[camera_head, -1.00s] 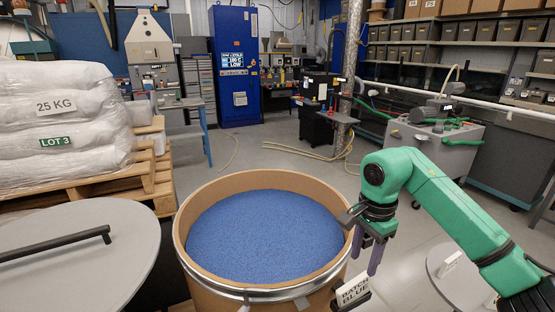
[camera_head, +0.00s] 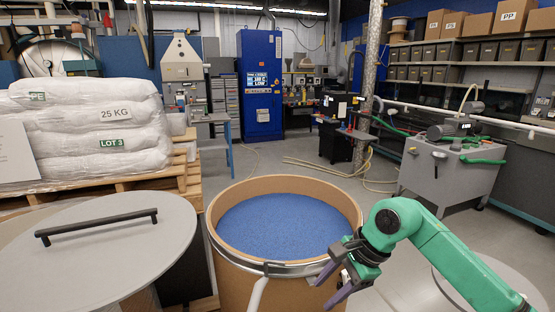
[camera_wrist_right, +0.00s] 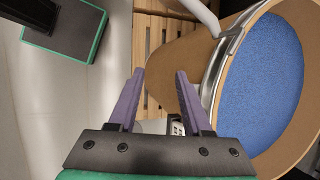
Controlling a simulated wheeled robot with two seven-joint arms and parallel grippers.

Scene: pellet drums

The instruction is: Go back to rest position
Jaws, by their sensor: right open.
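An open brown drum (camera_head: 228,278) filled with blue pellets (camera_head: 285,226) stands in the middle of the head view. It also shows at the right of the right wrist view, with its brown wall (camera_wrist_right: 182,62) and blue pellets (camera_wrist_right: 262,85). My right gripper (camera_head: 327,285) is open, its purple fingers pointing down and left by the drum's front right rim. In the right wrist view the gripper (camera_wrist_right: 160,75) has nothing between its fingertips. A white label with dark print (camera_wrist_right: 176,128) is partly hidden behind the right finger. My left gripper is not in view.
A grey lid with a black handle (camera_head: 140,258) lies at the left. White sacks (camera_head: 95,150) are stacked on a wooden pallet (camera_head: 150,184) behind it. A round grey top (camera_head: 515,280) is at the lower right, partly behind my green arm. Open floor lies beyond the drum.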

